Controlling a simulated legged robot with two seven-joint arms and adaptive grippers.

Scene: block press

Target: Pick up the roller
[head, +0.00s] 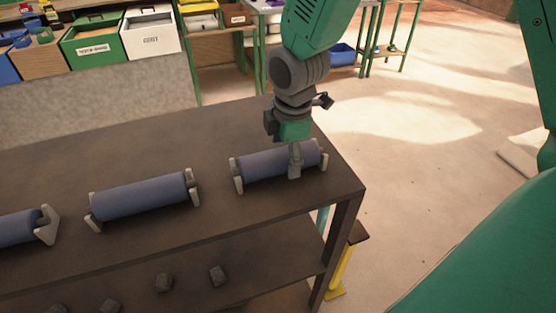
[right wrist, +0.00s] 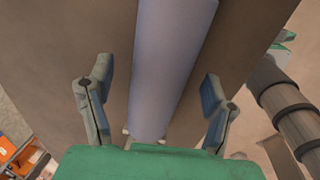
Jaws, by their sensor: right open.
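Three blue-grey rollers lie in pale end supports on the dark table (head: 150,150). The right-hand roller (head: 265,164) is under my right gripper (head: 295,160). The middle roller (head: 140,196) and the partly cut-off left roller (head: 18,229) lie apart from it. In the right wrist view, the right-hand roller (right wrist: 172,65) runs between the two spread fingers of my right gripper (right wrist: 155,98), with a gap on each side. The gripper is open and straddles the roller near its right part. My left gripper is not in view.
Several small dark blocks (head: 164,282) sit on the lower shelf. Bins (head: 150,32) and a workbench stand behind the table. A yellow post (head: 343,262) stands by the table's right end. The floor to the right is mostly clear.

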